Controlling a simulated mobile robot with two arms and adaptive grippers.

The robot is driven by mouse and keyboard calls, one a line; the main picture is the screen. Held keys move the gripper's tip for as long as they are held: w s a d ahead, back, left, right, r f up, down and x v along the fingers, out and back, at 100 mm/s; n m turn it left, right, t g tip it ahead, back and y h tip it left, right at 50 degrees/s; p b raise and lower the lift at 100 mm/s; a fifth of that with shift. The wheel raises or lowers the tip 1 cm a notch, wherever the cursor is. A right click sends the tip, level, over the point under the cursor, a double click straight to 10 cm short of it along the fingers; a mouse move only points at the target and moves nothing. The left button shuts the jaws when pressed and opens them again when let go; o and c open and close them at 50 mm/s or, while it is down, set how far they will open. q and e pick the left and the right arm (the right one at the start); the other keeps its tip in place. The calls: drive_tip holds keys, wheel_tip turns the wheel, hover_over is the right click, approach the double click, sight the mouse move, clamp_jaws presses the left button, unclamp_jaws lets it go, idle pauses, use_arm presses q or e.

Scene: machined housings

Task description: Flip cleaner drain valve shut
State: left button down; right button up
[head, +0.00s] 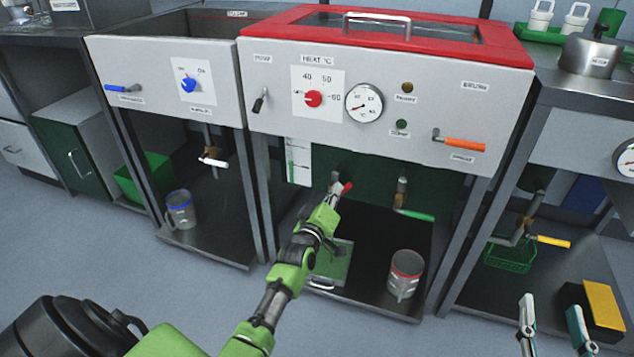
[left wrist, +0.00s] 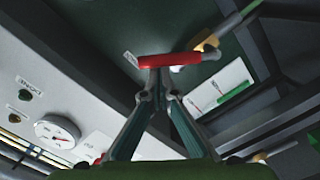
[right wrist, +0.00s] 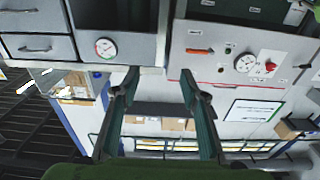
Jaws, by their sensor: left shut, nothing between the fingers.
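The cleaner (head: 430,110) is the white-fronted machine with a red lid, in the middle of the head view. Under it a valve with a red handle (head: 346,189) sits beside a second valve with a green handle (head: 416,215). I cannot read which is the drain valve. My left gripper (head: 335,188) is shut and empty at the red handle. In the left wrist view, the red handle (left wrist: 172,60) lies across the closed fingertips (left wrist: 155,78), seemingly touching; the valve body is partly hidden. My right gripper (head: 553,318) is open and empty at the lower right, away from the cleaner.
A red-rimmed beaker (head: 405,275) and a green tray (head: 332,262) stand on the shelf below. The front panel carries a dial, a gauge and an orange lever (head: 460,143). Neighbouring stations have a white-handled valve (head: 213,162) and a yellow-handled valve (head: 553,241).

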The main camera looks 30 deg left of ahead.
use_arm(q)
drive_tip(key=w+d+f+m+p, duration=0.1)
drive_tip(key=d+f+m, duration=0.3)
drive_tip(key=m, duration=0.4)
drive_tip(key=shift+d+f+m+y+p, duration=0.3)
drive_tip(key=shift+d+f+m+p, duration=0.1)
drive_tip(key=shift+f, duration=0.25)
use_arm(e)
drive_tip(key=s+d+f+g+h, duration=0.1)
drive_tip(key=f+g, duration=0.2)
drive_tip(key=f, duration=0.2)
drive_tip(key=s+d+f+g+h, duration=0.1)
drive_tip(key=s+f+g, duration=0.1)
drive_tip(key=f, duration=0.4)
drive_tip(key=shift+s+d+g, duration=0.2)
drive_tip(key=shift+s+g, duration=0.1)
drive_tip(key=shift+g, duration=0.1)
drive_tip(key=shift+w+r, duration=0.1)
drive_tip(key=shift+r, duration=0.05)
